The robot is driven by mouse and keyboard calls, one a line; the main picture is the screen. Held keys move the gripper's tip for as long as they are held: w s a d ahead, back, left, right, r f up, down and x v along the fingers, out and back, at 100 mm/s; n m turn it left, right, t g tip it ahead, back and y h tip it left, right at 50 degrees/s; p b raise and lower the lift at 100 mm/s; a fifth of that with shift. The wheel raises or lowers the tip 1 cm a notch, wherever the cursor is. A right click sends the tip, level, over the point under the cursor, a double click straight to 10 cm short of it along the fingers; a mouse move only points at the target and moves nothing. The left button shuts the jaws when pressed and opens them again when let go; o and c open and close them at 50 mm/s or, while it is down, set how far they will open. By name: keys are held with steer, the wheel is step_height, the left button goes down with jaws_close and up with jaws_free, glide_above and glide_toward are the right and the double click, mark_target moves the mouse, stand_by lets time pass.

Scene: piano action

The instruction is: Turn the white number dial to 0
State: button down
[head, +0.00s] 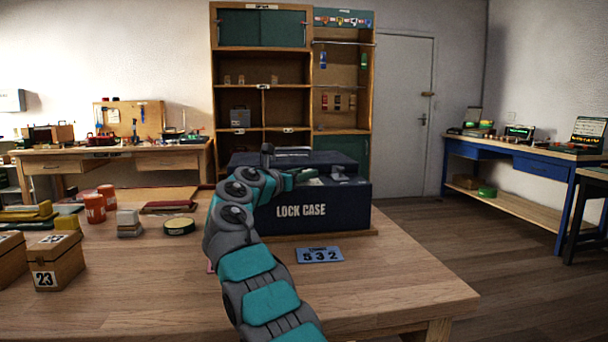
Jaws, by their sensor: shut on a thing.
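The dark blue lock case (340,212), lettered "LOCK CASE", stands on the wooden table. My gripper (308,175) is at the top of its front part, reached over from the left. It is shut on a small part there, which seems to be the white number dial; the fingers and my arm hide most of it, and no digit on it can be read. Small light-coloured parts (338,175) show on the case top just right of my gripper. A blue card (320,255) reading "5 3 2" lies on the table in front of the case.
The table's front right is clear. A shelf cabinet (262,90) stands behind.

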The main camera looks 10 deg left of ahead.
steer(key=shift+c, duration=2.3)
jaws_free()
steer(key=shift+r, duration=0.15)
steer(key=shift+s+d+n+t+y, duration=0.1)
steer(key=shift+n+t+y, duration=0.25)
steer(key=shift+y, duration=0.25)
steer(key=shift+n, duration=0.25)
steer(key=shift+d+n+t+y, duration=0.2)
steer(key=shift+n+t+y, duration=0.25)
steer(key=shift+y, duration=0.55)
steer(key=shift+d+n+t+y, duration=0.2)
steer(key=shift+n+y, duration=1.1)
steer(key=shift+y, duration=0.6)
steer(key=shift+d+n+t+y, duration=0.2)
steer(key=shift+n+y, duration=1.05)
steer(key=shift+y, duration=0.65)
steer(key=shift+n+y, duration=0.3)
steer(key=shift+y, duration=0.2)
